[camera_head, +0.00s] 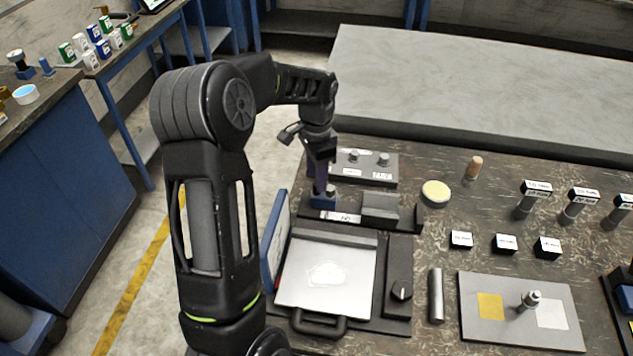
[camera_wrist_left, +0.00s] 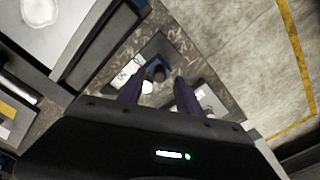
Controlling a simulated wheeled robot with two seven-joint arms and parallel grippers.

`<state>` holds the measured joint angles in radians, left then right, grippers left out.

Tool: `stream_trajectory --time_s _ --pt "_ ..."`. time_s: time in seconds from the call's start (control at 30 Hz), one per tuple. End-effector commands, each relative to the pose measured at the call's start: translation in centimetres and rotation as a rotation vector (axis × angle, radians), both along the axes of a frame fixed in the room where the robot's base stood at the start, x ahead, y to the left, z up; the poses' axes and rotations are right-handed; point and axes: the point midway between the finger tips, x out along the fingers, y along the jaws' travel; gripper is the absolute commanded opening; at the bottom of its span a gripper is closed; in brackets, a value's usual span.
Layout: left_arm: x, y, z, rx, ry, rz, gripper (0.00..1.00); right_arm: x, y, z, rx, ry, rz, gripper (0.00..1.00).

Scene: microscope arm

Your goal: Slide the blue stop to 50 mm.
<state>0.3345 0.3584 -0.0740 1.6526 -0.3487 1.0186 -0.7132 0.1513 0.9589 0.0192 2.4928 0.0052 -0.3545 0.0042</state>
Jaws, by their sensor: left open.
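The blue stop (camera_head: 325,200) is a small blue block with a post on top. It sits toward the left end of a dark rail (camera_head: 405,218) with a white scale label (camera_head: 342,217). My left gripper (camera_head: 318,182) points down right above the stop, its dark fingers near the post. In the left wrist view, the open left gripper (camera_wrist_left: 157,88) has one finger on each side of the dark stop post (camera_wrist_left: 156,72). Whether the fingers touch it cannot be told. The scale marks are too small to read. My right gripper is not in view.
A grey block (camera_head: 380,207) stands on the rail to the right of the stop. A box with two knobs (camera_head: 365,167) stands behind the rail.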

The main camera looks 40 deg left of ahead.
Motion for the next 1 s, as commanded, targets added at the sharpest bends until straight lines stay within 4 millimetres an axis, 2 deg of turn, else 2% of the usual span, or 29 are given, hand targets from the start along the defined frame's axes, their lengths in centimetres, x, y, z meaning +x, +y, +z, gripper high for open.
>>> stream_trajectory --time_s 0.1,0.23,0.57,1.0 --pt "-0.1 0.0 -1.8 -0.002 0.003 0.000 0.41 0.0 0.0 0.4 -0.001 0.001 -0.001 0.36" --pt "-0.1 0.0 -3.2 -0.001 0.003 0.000 0.41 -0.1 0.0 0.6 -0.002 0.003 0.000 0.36" --pt "0.0 0.0 -3.7 0.000 0.000 0.000 0.41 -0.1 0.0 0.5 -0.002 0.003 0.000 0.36" --pt "0.0 0.0 -3.6 0.000 0.000 0.000 0.06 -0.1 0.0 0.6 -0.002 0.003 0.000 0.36"
